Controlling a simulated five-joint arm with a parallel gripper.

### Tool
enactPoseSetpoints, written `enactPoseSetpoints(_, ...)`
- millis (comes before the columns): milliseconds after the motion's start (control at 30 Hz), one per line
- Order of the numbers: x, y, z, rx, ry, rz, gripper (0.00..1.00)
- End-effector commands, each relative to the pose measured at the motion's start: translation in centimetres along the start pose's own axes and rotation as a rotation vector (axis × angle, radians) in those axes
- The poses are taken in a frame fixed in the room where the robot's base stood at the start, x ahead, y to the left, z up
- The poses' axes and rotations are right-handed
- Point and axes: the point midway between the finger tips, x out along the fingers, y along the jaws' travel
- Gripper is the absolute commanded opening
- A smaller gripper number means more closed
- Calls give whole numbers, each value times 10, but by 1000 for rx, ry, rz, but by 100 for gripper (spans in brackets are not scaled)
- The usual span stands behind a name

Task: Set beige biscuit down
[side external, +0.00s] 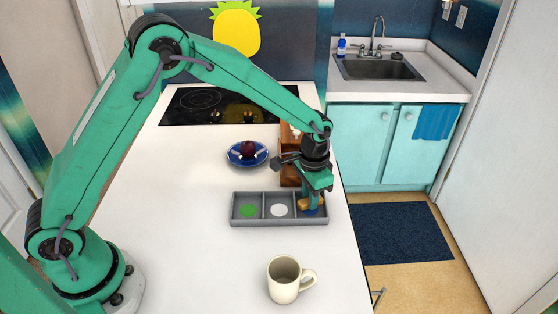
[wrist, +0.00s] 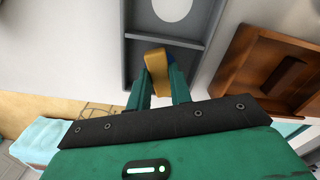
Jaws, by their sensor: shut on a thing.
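The beige biscuit (side external: 303,204) is between the fingers of my gripper (side external: 311,206), at the right compartment of the grey three-part tray (side external: 262,222). In the wrist view the biscuit (wrist: 156,66) shows tan and long, pinched between the green fingertips (wrist: 158,88). A blue spot (side external: 314,212) shows beside it in that compartment, partly hidden. The left compartment has a green spot (side external: 248,211), the middle one a white spot (side external: 279,210). I cannot tell whether the biscuit touches the tray floor.
A brown wooden box (wrist: 250,45) stands close behind the tray's right end. A blue plate (side external: 234,160) with a dark round fruit (side external: 248,149) is behind the tray. A cream mug (side external: 283,283) stands in front. The counter left of the tray is clear.

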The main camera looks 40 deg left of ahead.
Motion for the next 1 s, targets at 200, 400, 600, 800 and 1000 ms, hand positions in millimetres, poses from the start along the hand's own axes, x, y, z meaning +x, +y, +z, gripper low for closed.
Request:
enactPoseSetpoints(200,14,0,0,0,1,0,0)
enactPoseSetpoints(400,14,0,0,0,1,0,0)
enactPoseSetpoints(600,17,0,0,0,1,0,0)
enactPoseSetpoints(800,17,0,0,0,1,0,42)
enactPoseSetpoints(1000,16,0,0,0,1,0,42)
